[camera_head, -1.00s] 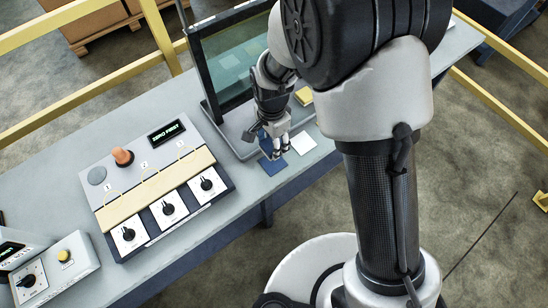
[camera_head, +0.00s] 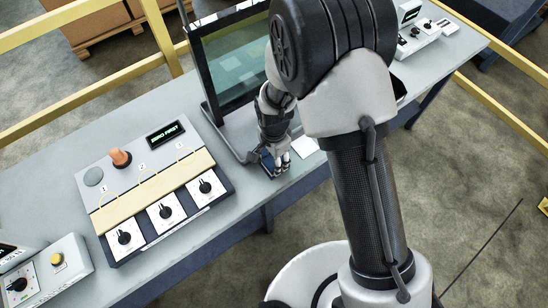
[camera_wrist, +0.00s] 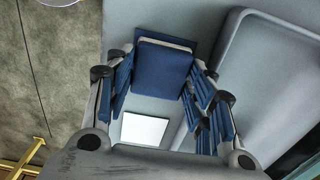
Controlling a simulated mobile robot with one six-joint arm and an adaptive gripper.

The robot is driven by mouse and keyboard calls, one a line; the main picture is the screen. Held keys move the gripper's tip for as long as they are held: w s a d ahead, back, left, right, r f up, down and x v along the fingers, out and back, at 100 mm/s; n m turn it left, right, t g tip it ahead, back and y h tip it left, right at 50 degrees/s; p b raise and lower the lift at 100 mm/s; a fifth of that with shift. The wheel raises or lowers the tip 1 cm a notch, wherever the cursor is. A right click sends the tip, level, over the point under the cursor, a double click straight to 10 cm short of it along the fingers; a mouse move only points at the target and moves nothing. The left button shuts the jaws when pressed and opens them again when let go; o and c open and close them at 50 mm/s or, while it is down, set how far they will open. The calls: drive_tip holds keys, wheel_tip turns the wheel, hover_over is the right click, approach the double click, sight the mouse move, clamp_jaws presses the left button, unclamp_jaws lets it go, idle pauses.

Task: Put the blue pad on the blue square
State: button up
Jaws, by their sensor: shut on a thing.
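The blue pad (camera_wrist: 162,68), with a pale edge along its far side, is between the fingers of my gripper (camera_wrist: 165,85) in the wrist view. My gripper is shut on it. The blue square (camera_wrist: 165,33) shows as a darker blue border beyond and beside the pad, so the pad lies over most of it. I cannot tell whether the pad touches the square. In the head view my gripper (camera_head: 276,166) is low over the bench near its front edge, with some blue (camera_head: 267,168) showing beside the fingers.
A white square (camera_wrist: 143,128) lies beside the blue one; it also shows in the head view (camera_head: 307,146). A grey tray (camera_wrist: 232,75) is close on the right in the wrist view. A dark-framed screen (camera_head: 232,60) stands behind. A control panel (camera_head: 150,190) is to the left.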

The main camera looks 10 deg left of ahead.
drive_tip(key=o, duration=0.8)
drive_tip(key=shift+f, duration=0.1)
drive_tip(key=w+d+r+n+p, duration=0.1)
drive_tip(key=d+r+p, duration=0.1)
drive_tip(key=r, duration=0.8)
drive_tip(key=d+r+p, duration=0.2)
drive_tip(key=d+r, duration=0.1)
drive_tip(key=r, duration=0.7)
drive_tip(key=s+d+r+n+t, duration=0.2)
drive_tip(key=s+d+r+n, duration=0.1)
drive_tip(key=d+r, duration=0.7)
drive_tip(key=s+d+r+n+t, duration=0.1)
drive_tip(key=s+d+r+n, duration=0.1)
drive_tip(key=s+d+r, duration=0.2)
drive_tip(key=s+d+r+n+t, duration=0.1)
drive_tip(key=s+d+r+n, duration=0.1)
drive_tip(key=s+d, duration=0.3)
drive_tip(key=s+r, duration=0.1)
drive_tip(key=s, duration=0.3)
drive_tip(key=shift+r+t, duration=0.3)
drive_tip(key=shift+r, duration=0.1)
